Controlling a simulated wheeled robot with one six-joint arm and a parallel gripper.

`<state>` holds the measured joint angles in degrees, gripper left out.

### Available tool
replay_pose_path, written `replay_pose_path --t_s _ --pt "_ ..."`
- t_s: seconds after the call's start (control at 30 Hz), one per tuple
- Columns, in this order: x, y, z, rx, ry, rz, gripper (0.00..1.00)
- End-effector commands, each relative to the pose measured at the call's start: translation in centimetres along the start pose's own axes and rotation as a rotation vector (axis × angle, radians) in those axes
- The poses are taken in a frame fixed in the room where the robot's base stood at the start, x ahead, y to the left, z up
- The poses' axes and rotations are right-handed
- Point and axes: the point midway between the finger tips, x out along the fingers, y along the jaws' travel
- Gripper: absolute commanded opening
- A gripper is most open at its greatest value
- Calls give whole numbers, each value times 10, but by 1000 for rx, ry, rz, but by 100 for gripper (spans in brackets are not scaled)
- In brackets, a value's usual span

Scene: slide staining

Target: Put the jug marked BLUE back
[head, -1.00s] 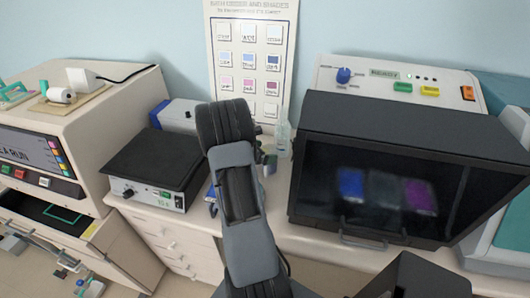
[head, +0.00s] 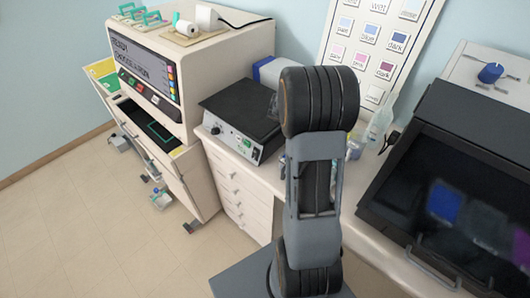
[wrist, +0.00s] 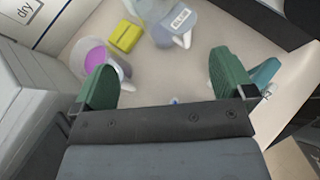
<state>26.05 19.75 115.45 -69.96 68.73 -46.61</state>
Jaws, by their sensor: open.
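In the wrist view my gripper (wrist: 165,75) is open, with its two green fingers wide apart and nothing between them. A grey-blue jug (wrist: 168,32) with a small white label stands on the pale counter beyond the fingertips, near the top middle. The label seems to read BLUE, but it is small. A second, pale jug with pink-purple liquid (wrist: 95,58) is by the left finger, which partly covers it. In the head view my arm hides the gripper and most of the jug area.
A yellow block (wrist: 125,36) lies between the jugs. A teal object (wrist: 262,75) is beside the right finger. In the head view a clear bottle (head: 380,125) stands between my arm and the dark-windowed cabinet (head: 450,190). A black-topped device (head: 240,115) is left of my arm.

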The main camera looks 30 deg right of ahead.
Motion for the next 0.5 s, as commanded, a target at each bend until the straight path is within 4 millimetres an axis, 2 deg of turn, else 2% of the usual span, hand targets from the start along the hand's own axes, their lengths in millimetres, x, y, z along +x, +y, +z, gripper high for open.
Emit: replay_pose_path --t_s 0.13,0.27,0.4,0.5 --pt "-58 -27 -4 266 198 21 100" --pt "-120 -66 -19 561 468 -6 100" --pt "-179 -109 -36 825 767 -94 100" --pt "-213 -136 -46 961 954 -185 100"
